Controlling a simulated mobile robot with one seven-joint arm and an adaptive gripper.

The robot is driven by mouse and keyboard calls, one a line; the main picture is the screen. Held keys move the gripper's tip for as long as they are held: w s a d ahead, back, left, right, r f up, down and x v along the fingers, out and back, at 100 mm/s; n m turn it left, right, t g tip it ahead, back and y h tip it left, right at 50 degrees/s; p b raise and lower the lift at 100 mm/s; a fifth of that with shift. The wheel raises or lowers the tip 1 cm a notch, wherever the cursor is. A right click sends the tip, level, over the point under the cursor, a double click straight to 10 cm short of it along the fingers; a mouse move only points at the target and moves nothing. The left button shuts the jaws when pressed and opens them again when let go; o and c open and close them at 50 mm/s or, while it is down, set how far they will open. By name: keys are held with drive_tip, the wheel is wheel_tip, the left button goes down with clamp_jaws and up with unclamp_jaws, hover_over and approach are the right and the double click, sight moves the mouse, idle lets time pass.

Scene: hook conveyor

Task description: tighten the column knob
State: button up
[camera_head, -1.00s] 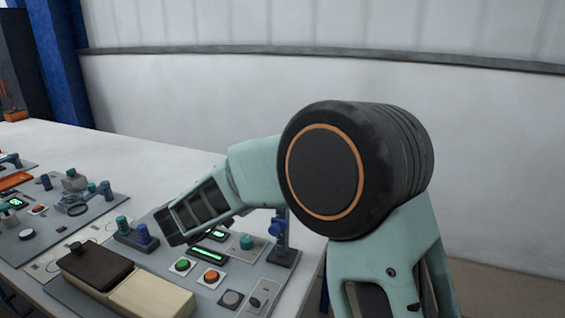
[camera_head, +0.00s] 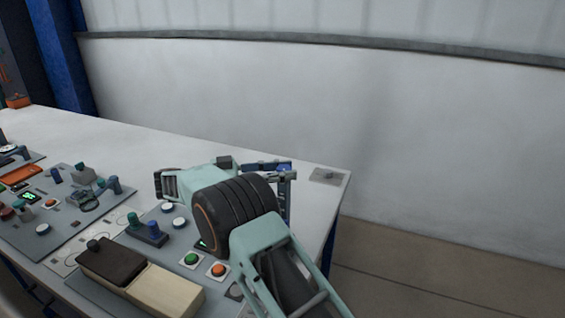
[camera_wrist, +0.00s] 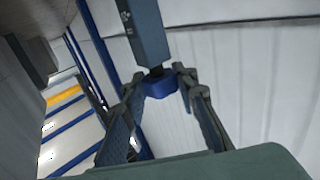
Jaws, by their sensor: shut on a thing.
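The column knob is a blue knob, seen in the wrist view (camera_wrist: 160,86) at the end of a blue-grey bar (camera_wrist: 147,35). My gripper (camera_wrist: 159,84) has one finger on each side of it, and the fingertips close on the knob. In the head view my gripper (camera_head: 280,168) reaches right, beside the top of the grey column (camera_head: 287,198), where some blue shows. My wrist and forearm hide the column's foot and much of the panel around it. I cannot tell how far the knob is turned.
A panel holds a green button (camera_head: 191,259), an orange button (camera_head: 217,269) and a dark-and-cream box (camera_head: 115,262). Another control panel (camera_head: 62,222) lies to the left. The white table (camera_head: 100,137) is clear behind the panels; a grey plate (camera_head: 327,176) lies at its right corner.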

sight(283, 167)
drive_tip(key=shift+w+r+m+g+p, duration=0.1)
drive_tip(key=shift+r+m+g+p, duration=0.15)
drive_tip(key=shift+m+g+p, duration=0.45)
drive_tip(key=o, duration=1.1)
drive_tip(key=shift+d, duration=0.1)
drive_tip(key=shift+o, duration=0.4)
drive_tip(key=shift+f, duration=0.15)
wheel_tip(283, 167, up, 10)
drive_tip(key=shift+r, duration=0.1)
